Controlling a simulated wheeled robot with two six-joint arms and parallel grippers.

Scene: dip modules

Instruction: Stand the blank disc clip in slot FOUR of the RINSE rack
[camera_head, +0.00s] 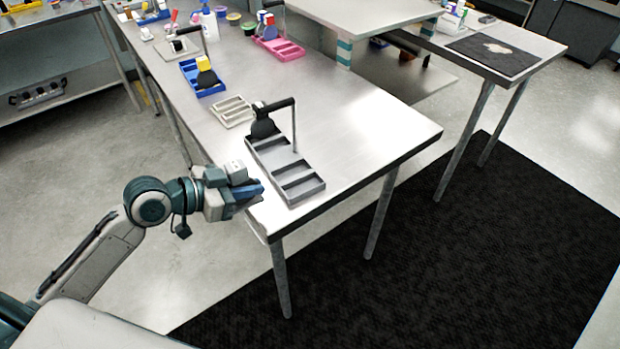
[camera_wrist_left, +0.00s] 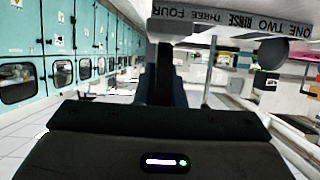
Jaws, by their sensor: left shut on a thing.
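The RINSE rack (camera_head: 312,192) is the long grey rack at the near end of the steel table. Its lettered side (camera_wrist_left: 240,27) crosses the top of the left wrist view. A black disc clip (camera_head: 262,129) stands at its far end; a dark disc also shows in the wrist view (camera_wrist_left: 269,54). Its mark, if any, is too small to read. My left gripper (camera_head: 253,193) is at the rack's near left side, beyond the table edge. It is shut on a narrow dark thing (camera_wrist_left: 165,72) that I cannot identify. My right gripper is not in view.
A black-handled rod (camera_head: 294,128) rises at the grey rack. Behind it are a small beige rack (camera_head: 231,112), a blue rack (camera_head: 203,80) and a pink rack (camera_head: 281,47). The tabletop (camera_head: 365,125) right of the grey rack is clear.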

